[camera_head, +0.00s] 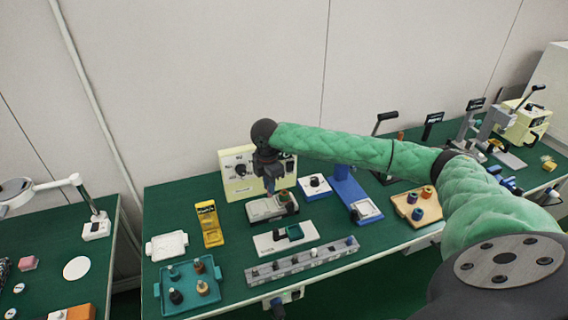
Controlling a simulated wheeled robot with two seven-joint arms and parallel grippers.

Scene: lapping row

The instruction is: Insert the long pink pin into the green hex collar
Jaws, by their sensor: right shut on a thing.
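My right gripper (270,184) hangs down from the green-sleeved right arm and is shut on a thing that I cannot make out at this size. It is just above a grey fixture (262,209) on the green bench. Small reddish and green parts (283,193) sit at this fixture, beside the fingers. I cannot tell whether one of them is the green hex collar. The long pink pin cannot be clearly made out. My left gripper is not in view.
A cream panel (236,184) stands behind the fixture. A white block with a green part (270,244) and a long grey rail (318,258) lie in front. A teal tray (163,292) with small parts is front left. A wooden tray (402,209) and blue stand (345,185) are right.

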